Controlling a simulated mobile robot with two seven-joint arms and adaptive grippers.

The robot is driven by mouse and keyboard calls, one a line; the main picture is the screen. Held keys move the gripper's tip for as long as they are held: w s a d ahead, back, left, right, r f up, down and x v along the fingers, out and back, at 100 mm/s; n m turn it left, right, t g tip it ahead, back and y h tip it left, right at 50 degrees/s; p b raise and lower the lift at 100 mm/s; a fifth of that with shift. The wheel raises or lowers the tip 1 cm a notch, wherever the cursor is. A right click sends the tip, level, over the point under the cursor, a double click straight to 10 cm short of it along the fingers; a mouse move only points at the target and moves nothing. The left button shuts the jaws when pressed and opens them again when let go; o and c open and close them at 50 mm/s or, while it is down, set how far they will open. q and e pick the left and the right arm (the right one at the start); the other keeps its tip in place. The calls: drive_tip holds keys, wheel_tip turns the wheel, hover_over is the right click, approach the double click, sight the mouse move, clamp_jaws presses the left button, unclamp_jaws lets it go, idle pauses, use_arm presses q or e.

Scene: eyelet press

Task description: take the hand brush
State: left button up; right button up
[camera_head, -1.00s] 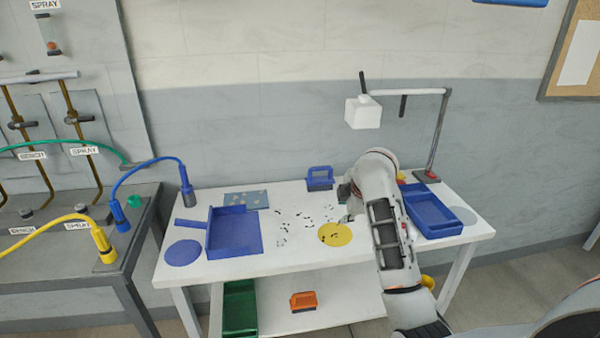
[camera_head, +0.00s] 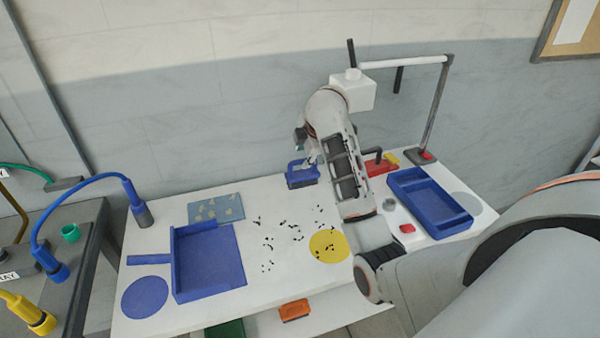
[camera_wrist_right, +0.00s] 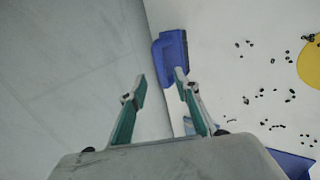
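A blue block with a raised handle (camera_head: 302,174), which I take for the hand brush, stands at the table's back edge near the wall. It also shows in the wrist view (camera_wrist_right: 168,52), just beyond my fingertips. My right gripper (camera_head: 304,142) is at the brush's upper side in the head view, partly hidden by my own arm. In the wrist view the right gripper (camera_wrist_right: 160,75) is open, its two green-padded fingers apart with nothing between them. The right-hand fingertip overlaps the brush's lower edge; whether it touches I cannot tell. My left gripper is not in view.
A blue dustpan (camera_head: 213,262), blue disc (camera_head: 145,297) and speckled plate (camera_head: 216,208) lie left. Dark bits are scattered mid-table, some on a yellow disc (camera_head: 329,246). A blue tray (camera_head: 430,207) and lamp stand (camera_head: 437,110) are right. An orange block (camera_head: 294,310) sits below.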

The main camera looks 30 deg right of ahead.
sight(302, 160)
drive_tip(key=shift+x, duration=2.9)
drive_tip(key=shift+d, duration=0.15)
clamp_jaws()
